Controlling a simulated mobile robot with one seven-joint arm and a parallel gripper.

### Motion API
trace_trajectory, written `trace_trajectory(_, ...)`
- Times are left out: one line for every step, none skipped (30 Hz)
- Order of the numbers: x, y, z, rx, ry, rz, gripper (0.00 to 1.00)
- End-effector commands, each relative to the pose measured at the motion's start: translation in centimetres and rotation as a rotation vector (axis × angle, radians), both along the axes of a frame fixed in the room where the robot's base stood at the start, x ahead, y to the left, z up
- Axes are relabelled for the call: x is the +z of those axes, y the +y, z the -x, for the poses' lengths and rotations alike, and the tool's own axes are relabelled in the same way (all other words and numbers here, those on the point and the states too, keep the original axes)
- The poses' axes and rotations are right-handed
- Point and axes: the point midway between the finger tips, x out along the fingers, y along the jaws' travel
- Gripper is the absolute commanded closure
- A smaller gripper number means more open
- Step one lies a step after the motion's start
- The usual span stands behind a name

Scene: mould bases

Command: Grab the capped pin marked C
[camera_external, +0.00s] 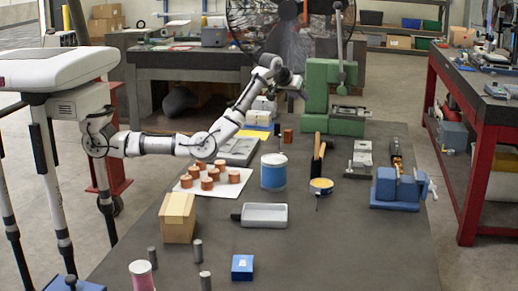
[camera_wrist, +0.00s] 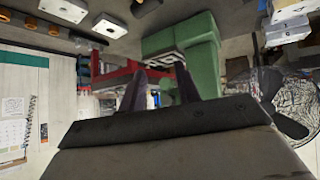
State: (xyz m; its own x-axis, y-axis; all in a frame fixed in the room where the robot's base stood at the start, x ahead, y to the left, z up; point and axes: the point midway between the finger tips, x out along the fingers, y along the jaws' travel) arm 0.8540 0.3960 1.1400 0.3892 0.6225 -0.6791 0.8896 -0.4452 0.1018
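Several short copper-coloured cylinders (camera_external: 207,184) stand on a white sheet (camera_external: 187,188) at the left of the bench. Slim grey pins stand upright at the front left, one of them at the far left (camera_external: 152,257) and another beside it (camera_external: 197,251). No letter is readable on any of these, so I cannot tell which is the capped pin marked C. My gripper (camera_external: 302,91) is raised over the back of the bench, just left of the green press, away from the cylinders and pins. In the wrist view my gripper's two dark fingers (camera_wrist: 158,78) are apart with nothing held between them.
The green press (camera_external: 325,93) stands close to my gripper. A blue-and-white tin (camera_external: 273,172), a grey tray (camera_external: 265,215), a wooden block (camera_external: 178,217) and a blue vise (camera_external: 397,188) stand on the bench (camera_external: 330,250). The front right is clear.

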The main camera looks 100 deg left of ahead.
Motion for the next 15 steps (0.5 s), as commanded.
trace_trajectory(-0.4, -5.3, -3.0, -0.067, 0.026, 0.042, 0.67)
trace_trajectory(-0.9, -8.2, -4.3, -0.099, 0.043, 0.067, 0.67)
trace_trajectory(-1.5, -12.2, -5.9, -0.140, 0.070, 0.099, 0.67)
trace_trajectory(-1.9, -15.2, -6.8, -0.170, 0.089, 0.119, 0.67)
trace_trajectory(-2.3, -18.1, -7.6, -0.198, 0.109, 0.140, 0.67)
trace_trajectory(-2.8, -21.9, -8.5, -0.236, 0.138, 0.165, 0.67)
trace_trajectory(-3.2, -24.7, -8.9, -0.261, 0.159, 0.181, 0.67)
trace_trajectory(-3.5, -27.4, -9.2, -0.286, 0.181, 0.195, 0.67)
trace_trajectory(-3.9, -30.9, -9.5, -0.317, 0.209, 0.213, 0.67)
trace_trajectory(-4.2, -33.3, -9.6, -0.340, 0.229, 0.223, 0.67)
trace_trajectory(-4.5, -35.6, -9.5, -0.359, 0.248, 0.234, 0.67)
trace_trajectory(-4.8, -38.4, -9.4, -0.382, 0.273, 0.245, 0.67)
trace_trajectory(-5.0, -40.1, -9.2, -0.396, 0.289, 0.252, 0.67)
trace_trajectory(-5.1, -41.6, -9.1, -0.409, 0.303, 0.257, 0.67)
trace_trajectory(-5.3, -43.3, -8.8, -0.423, 0.319, 0.263, 0.67)
